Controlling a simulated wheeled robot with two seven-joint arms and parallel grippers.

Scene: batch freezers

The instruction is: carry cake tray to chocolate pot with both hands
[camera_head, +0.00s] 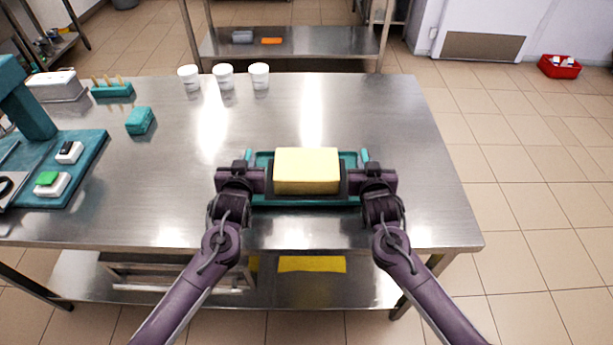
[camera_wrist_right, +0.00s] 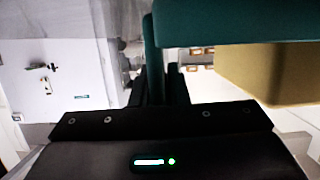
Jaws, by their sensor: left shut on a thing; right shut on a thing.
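A teal cake tray (camera_head: 305,203) with a yellow block of cake (camera_head: 307,172) on it is at the front of the steel table, right of its middle. My left gripper (camera_head: 248,164) is shut on the tray's left end. My right gripper (camera_head: 366,164) is shut on its right end. In the right wrist view the teal tray (camera_wrist_right: 235,25) passes at the jaws, with the yellow cake (camera_wrist_right: 270,72) beside it. I cannot tell whether the tray touches the table. I cannot make out a chocolate pot.
The steel table (camera_head: 330,110) has free room behind and right of the tray. Several white cups (camera_head: 224,77) stand at the back. A red bin (camera_head: 559,67) is on the floor.

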